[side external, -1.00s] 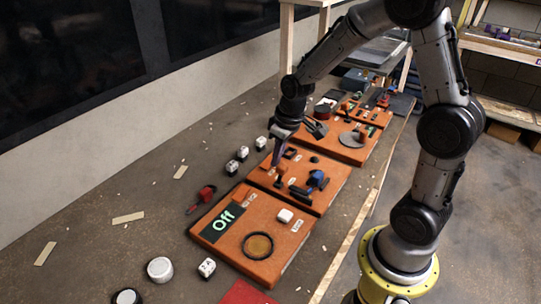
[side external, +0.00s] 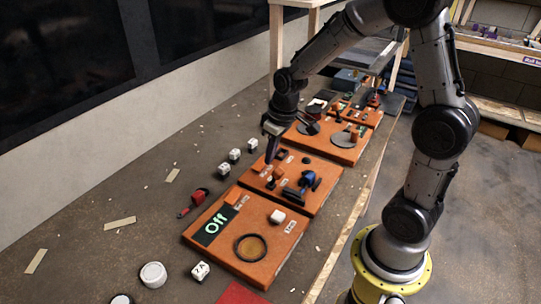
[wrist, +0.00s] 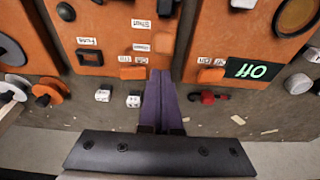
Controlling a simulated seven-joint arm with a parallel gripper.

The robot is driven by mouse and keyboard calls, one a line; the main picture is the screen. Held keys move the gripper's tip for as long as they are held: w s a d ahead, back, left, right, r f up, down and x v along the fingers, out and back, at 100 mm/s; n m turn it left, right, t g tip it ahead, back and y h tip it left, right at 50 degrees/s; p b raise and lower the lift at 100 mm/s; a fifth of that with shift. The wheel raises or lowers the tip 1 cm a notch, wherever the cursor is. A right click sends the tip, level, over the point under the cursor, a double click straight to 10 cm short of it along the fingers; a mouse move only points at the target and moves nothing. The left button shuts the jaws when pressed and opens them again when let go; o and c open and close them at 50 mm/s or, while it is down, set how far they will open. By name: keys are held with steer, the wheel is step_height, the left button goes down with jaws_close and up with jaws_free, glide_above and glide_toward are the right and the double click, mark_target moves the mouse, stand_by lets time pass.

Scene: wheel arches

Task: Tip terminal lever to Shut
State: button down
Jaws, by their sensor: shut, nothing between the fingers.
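My gripper (side external: 269,161) is shut and empty, its purple fingers pointing down over the far-left edge of the middle orange panel (side external: 318,196). In the wrist view the closed fingertips (wrist: 160,73) sit over the panel's edge, just beside a small orange block (wrist: 133,72) with white labels near it. I cannot tell whether the fingers touch that block. The terminal lever cannot be picked out for certain, and the labels are too small to read surely. A blue-and-black handle (side external: 308,181) stands on the same panel.
The near panel has a display (side external: 215,224) reading "Off", a white button (side external: 277,216) and a round dial (side external: 250,248). Several white cubes (side external: 223,169) and a red tool (side external: 198,196) lie on the bench to the left. A farther panel (side external: 344,154) carries a grey disc.

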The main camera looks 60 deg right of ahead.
steer(key=w+v, duration=0.2)
steer(key=v, duration=0.7)
glide_above(280, 170)
steer(key=shift+r, duration=0.15)
stand_by(0.4)
steer(key=s+a+r+n+t, duration=0.1)
steer(key=s+a+r+t, duration=0.1)
steer(key=s+a+r, duration=0.35)
steer(key=s+a+f+m+t, duration=0.1)
steer(key=s, duration=0.9)
steer(key=shift+s+a+f, duration=0.3)
steer(key=shift+a+f, duration=0.05)
